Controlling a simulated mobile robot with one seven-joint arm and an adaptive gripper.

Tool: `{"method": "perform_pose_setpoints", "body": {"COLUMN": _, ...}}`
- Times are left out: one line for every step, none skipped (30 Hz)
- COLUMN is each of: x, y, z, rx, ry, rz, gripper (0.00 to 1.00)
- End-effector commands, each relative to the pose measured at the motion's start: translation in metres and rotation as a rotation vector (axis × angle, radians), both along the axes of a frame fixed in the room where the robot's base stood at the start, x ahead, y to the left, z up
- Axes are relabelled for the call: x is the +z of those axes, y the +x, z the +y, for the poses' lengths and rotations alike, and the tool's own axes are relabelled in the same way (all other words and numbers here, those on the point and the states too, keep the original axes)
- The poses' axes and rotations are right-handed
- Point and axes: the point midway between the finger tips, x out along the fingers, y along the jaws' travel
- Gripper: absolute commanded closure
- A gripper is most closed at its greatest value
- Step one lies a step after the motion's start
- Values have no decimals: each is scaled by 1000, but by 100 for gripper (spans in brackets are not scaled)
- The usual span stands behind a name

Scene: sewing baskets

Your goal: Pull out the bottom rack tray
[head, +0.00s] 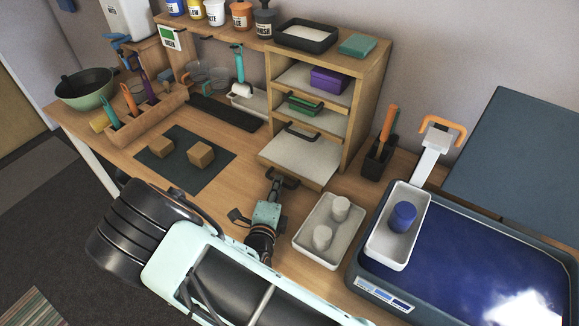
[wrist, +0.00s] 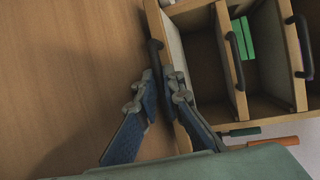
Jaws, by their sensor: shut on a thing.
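The wooden rack (head: 360,105) stands at the back of the workbench with three stacked trays. The bottom tray (head: 300,158) has a pale floor, which shows widely below the tray above. My gripper (head: 284,178) is at the front of the bottom tray. In the wrist view my gripper (wrist: 160,78) is shut on the dark bar handle (wrist: 154,52) of the bottom tray. The middle tray's handle (wrist: 238,62) and the top tray's handle (wrist: 304,46) are free. Part of the bottom tray's front is hidden behind the fingers.
A white tray (head: 306,246) with two grey cylinders stands close to the right of my gripper. A dark mat (head: 187,178) with two wooden blocks lies left. A dark holder with tools (head: 378,160) stands right of the rack. A blue-filled basin (head: 372,289) is at far right.

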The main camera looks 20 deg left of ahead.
Motion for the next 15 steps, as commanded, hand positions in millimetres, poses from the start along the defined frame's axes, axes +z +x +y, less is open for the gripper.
{"method": "perform_pose_setpoints", "body": {"x": 2, "y": -13, "z": 4, "rx": 3, "ry": 0, "rz": 1, "gripper": 100}}
{"method": "perform_pose_setpoints", "body": {"x": 2, "y": -19, "z": 6, "rx": 3, "ry": -1, "rz": 2, "gripper": 100}}
{"method": "perform_pose_setpoints", "body": {"x": 2, "y": -28, "z": 8, "rx": 3, "ry": 0, "rz": 1, "gripper": 100}}
{"method": "perform_pose_setpoints", "body": {"x": 2, "y": -33, "z": 10, "rx": 3, "ry": -1, "rz": 0, "gripper": 100}}
{"method": "perform_pose_setpoints", "body": {"x": 1, "y": -38, "z": 11, "rx": 2, "ry": -1, "rz": 0, "gripper": 100}}
{"method": "perform_pose_setpoints", "body": {"x": 1, "y": -45, "z": 12, "rx": 3, "ry": 0, "rz": 0, "gripper": 100}}
{"method": "perform_pose_setpoints", "body": {"x": 1, "y": -49, "z": 13, "rx": 2, "ry": -1, "rz": 0, "gripper": 100}}
{"method": "perform_pose_setpoints", "body": {"x": 1, "y": -53, "z": 14, "rx": 2, "ry": -1, "rz": 0, "gripper": 100}}
{"method": "perform_pose_setpoints", "body": {"x": 1, "y": -57, "z": 15, "rx": 1, "ry": -1, "rz": 0, "gripper": 100}}
{"method": "perform_pose_setpoints", "body": {"x": 1, "y": -60, "z": 16, "rx": 0, "ry": -1, "rz": -1, "gripper": 100}}
{"method": "perform_pose_setpoints", "body": {"x": 1, "y": -62, "z": 16, "rx": 0, "ry": -1, "rz": -1, "gripper": 100}}
{"method": "perform_pose_setpoints", "body": {"x": 1, "y": -65, "z": 17, "rx": 1, "ry": -1, "rz": -2, "gripper": 100}}
{"method": "perform_pose_setpoints", "body": {"x": 1, "y": -66, "z": 18, "rx": 1, "ry": -1, "rz": -2, "gripper": 100}}
{"method": "perform_pose_setpoints", "body": {"x": 1, "y": -67, "z": 18, "rx": 0, "ry": 0, "rz": -2, "gripper": 100}}
{"method": "perform_pose_setpoints", "body": {"x": 1, "y": -68, "z": 18, "rx": 0, "ry": 0, "rz": -2, "gripper": 100}}
